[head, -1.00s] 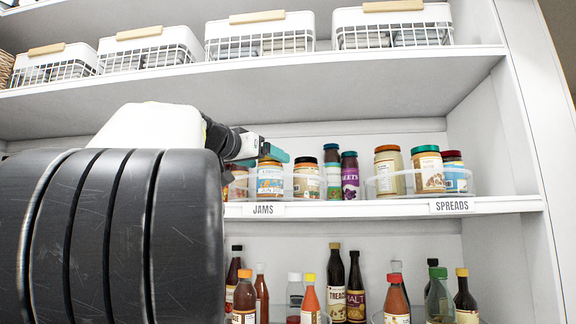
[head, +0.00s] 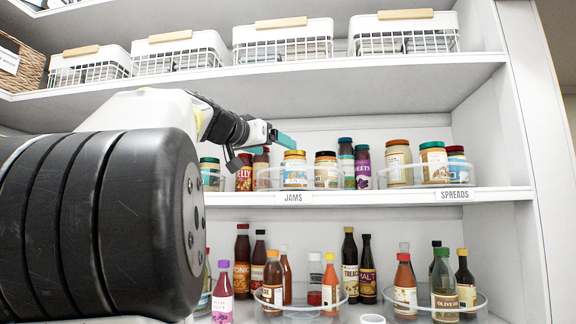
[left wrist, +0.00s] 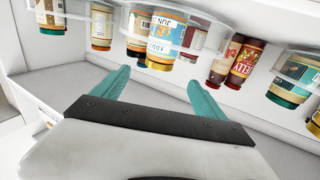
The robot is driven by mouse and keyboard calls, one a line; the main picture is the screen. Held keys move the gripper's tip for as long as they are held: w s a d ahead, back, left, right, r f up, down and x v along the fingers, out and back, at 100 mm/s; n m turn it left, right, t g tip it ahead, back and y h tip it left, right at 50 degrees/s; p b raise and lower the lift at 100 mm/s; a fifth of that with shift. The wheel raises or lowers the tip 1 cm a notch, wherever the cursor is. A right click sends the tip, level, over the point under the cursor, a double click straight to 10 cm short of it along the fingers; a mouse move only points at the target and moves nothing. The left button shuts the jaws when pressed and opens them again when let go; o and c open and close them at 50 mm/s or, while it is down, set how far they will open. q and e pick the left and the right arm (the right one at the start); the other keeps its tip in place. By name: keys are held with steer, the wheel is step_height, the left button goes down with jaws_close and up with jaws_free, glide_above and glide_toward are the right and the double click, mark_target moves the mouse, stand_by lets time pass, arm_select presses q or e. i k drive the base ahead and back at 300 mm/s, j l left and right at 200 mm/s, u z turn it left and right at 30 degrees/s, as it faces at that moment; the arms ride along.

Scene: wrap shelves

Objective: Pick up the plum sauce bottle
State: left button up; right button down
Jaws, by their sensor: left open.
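The plum sauce bottle (head: 222,298) stands upright on the lower shelf in the head view. My left gripper (head: 284,139) is up at the jam shelf, in front of the jars, well above and to the right of the bottle. In the left wrist view its two teal fingers (left wrist: 158,80) are spread with nothing between them. That view shows jars upside down and not the plum sauce bottle. My right gripper is not in view.
Several jars stand in clear turntables (head: 262,180) on the middle shelf, which carries a JAMS label (head: 293,198). Other bottles stand on the lower shelf, including a tonic bottle (head: 242,262) just behind the plum sauce. White wire baskets (head: 283,42) fill the upper shelf.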

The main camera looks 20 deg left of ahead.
mark_target(222, 295)
steer(key=u, duration=1.3)
